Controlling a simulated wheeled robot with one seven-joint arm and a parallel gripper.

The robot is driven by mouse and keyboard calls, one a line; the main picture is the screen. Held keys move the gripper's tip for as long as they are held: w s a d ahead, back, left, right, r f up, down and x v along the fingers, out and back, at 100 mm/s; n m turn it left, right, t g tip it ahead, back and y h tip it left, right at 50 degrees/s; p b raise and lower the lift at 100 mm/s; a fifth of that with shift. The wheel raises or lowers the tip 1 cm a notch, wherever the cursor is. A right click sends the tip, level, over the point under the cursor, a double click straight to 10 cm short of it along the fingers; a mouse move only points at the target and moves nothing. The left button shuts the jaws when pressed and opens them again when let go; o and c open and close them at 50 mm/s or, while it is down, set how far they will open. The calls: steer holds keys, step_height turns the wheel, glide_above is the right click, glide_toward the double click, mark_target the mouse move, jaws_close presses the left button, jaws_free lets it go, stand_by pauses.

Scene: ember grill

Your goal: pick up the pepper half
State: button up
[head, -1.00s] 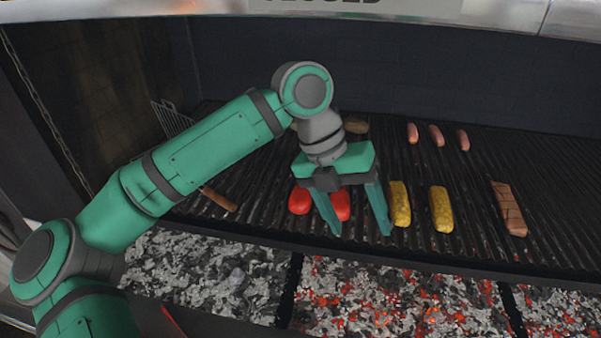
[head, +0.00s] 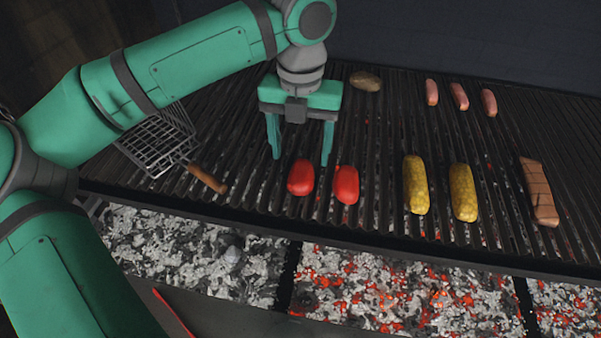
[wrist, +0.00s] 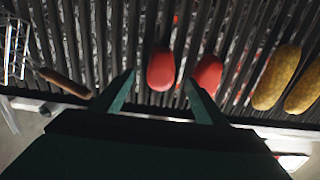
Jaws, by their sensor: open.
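Two red pepper halves lie side by side on the grill grate; the left pepper half (head: 301,177) and the right pepper half (head: 346,186) have a small gap between them. My gripper (head: 301,161) is open and empty. In the head view its fingertips show just above the left half in the picture. In the wrist view, my gripper (wrist: 159,80) has its fingertips to either side of the left pepper half (wrist: 161,71), which lies mostly beyond them. The right pepper half (wrist: 208,75) is just outside the right finger. The fingers' height above the grate is hard to tell.
Two yellow corn cobs (head: 416,184) lie right of the peppers, then a brown scored slab (head: 540,192). Several sausages (head: 460,96) and a potato-like item (head: 365,81) lie farther back. A wire basket (head: 157,143) with a wooden handle is at left. Glowing coals (head: 400,292) lie in front.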

mark_target(302, 171)
steer(key=f, duration=0.5)
steer(key=shift+s+d+f, duration=0.15)
steer(key=shift+s+f, duration=0.1)
steer(key=shift+f, duration=0.05)
steer(key=c, duration=1.1)
steer(key=shift+r, duration=0.1)
steer(key=shift+r, duration=0.4)
step_height(302, 171, up, 3)
steer(key=shift+f, duration=0.2)
steer(key=s+a+r, duration=0.2)
steer(key=s+r, duration=0.1)
steer(key=s+a+r, duration=0.3)
steer(key=s, duration=0.1)
steer(key=s+a+r, duration=0.3)
steer(key=s, duration=0.1)
steer(key=shift+s+r, duration=0.25)
